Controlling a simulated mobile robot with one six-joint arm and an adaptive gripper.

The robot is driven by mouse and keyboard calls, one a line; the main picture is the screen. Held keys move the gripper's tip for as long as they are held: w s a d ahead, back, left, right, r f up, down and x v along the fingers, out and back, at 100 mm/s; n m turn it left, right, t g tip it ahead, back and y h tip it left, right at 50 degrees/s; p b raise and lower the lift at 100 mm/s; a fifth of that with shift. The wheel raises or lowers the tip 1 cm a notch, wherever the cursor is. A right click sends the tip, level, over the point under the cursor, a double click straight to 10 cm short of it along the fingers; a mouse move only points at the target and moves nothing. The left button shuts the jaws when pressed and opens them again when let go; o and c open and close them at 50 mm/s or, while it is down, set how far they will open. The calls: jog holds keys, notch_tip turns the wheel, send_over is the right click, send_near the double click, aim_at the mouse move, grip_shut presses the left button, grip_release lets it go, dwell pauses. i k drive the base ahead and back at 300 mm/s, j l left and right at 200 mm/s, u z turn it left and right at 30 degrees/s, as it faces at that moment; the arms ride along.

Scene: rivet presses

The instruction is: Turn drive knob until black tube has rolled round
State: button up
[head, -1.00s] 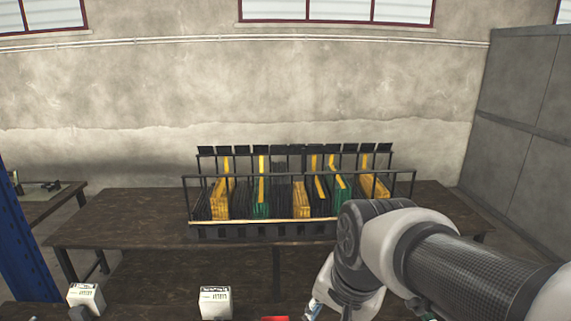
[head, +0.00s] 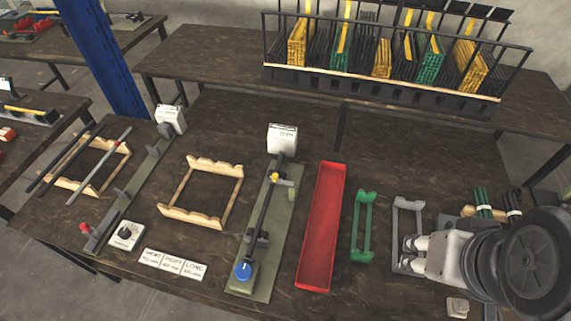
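A black tube (head: 263,208) lies lengthwise along a green-grey fixture (head: 282,235) in the middle of the table. A round blue knob (head: 243,271) sits at the fixture's near end, and a white box with a printed face (head: 283,138) stands at its far end. A small yellow part (head: 275,178) is by the tube near that box. My gripper (head: 411,254) is at the right, over the near part of a grey rack, well apart from the knob. Its two fingers look spread and empty.
A red tray (head: 320,235), a green rack (head: 363,225) and the grey rack (head: 398,215) lie between fixture and arm. Wooden cradles (head: 190,208), a second fixture with a red knob (head: 85,228), a dial box (head: 126,234) and labelled cards (head: 172,265) are left.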

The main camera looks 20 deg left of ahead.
aim_at(244, 270)
jog(key=u, duration=1.25)
